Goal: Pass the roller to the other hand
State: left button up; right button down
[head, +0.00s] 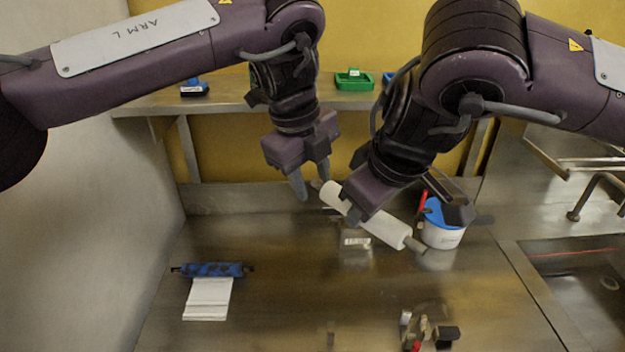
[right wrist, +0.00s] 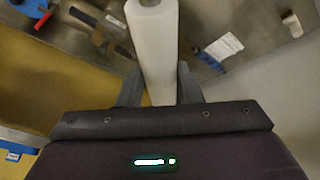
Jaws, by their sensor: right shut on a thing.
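The roller is a white cylinder (head: 385,230) with thin grey ends, held tilted above the steel table in the head view. My right gripper (head: 354,208) is shut on it, nearer its upper left end. In the right wrist view the roller (right wrist: 155,50) runs between the two fingers of the right gripper (right wrist: 160,85). My left gripper (head: 312,188) points down at the roller's upper left end. Its fingers are apart, and the roller's grey end shows close to them. I cannot tell whether they touch it.
A white tub with a blue lid (head: 442,232) stands behind the roller's lower end. A blue roll (head: 212,269) with a white sheet (head: 208,299) lies at left. Small parts (head: 428,332) lie at the front. A back shelf holds a green tray (head: 354,82). The table's middle is mostly clear.

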pick_arm(q)
jog(key=shift+w+d+f, duration=0.1)
jog(key=shift+d+f, duration=0.05)
jog(key=shift+f, duration=0.5)
grip_shut()
pick_arm(e)
jog(key=c, duration=0.9)
grip_release()
jog(key=shift+c, duration=0.2)
